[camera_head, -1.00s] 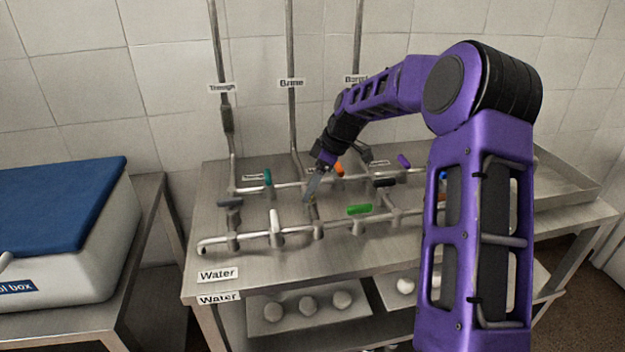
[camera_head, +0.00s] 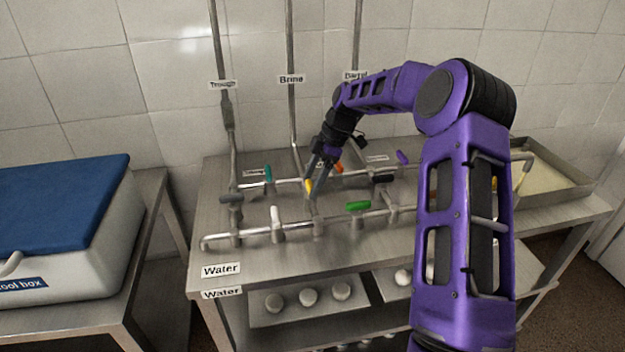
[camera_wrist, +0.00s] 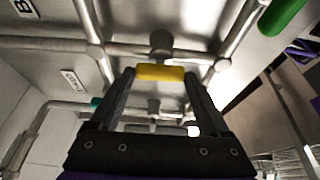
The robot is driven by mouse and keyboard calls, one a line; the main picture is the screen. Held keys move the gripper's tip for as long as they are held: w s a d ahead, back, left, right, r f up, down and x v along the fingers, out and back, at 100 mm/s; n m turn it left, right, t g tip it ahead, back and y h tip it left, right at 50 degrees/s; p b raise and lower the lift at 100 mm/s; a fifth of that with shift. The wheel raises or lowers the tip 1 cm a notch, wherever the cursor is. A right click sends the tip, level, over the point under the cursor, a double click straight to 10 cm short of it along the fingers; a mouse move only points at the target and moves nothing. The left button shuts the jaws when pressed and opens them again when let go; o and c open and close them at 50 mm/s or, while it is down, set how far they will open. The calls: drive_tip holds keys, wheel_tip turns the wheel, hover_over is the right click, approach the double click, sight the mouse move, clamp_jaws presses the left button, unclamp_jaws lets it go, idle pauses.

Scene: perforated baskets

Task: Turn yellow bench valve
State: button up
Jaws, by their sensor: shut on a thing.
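The yellow bench valve handle (camera_head: 309,186) is on the pipework near the middle of the steel bench. My gripper (camera_head: 314,178) reaches down to it from above. In the wrist view the yellow handle (camera_wrist: 160,72) lies crosswise between the tips of my gripper (camera_wrist: 160,80), with a finger at each end. The gripper is shut on it. The handle's valve body is partly hidden in the head view.
Close by are a white handle (camera_head: 275,216), a green handle (camera_head: 358,206), a teal handle (camera_head: 268,173) and an orange handle (camera_head: 338,168). Pipes rise at the back wall. A blue-lidded box (camera_head: 60,205) stands at left; a metal tray (camera_head: 575,187) is at right.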

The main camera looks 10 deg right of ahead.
drive_tip(key=o, duration=1.2)
drive_tip(key=p+v, duration=0.1)
drive_tip(key=v, duration=1.6)
drive_tip(key=shift+r+p, duration=0.3)
drive_tip(key=shift+p, duration=0.05)
drive_tip(key=shift+w, duration=0.1)
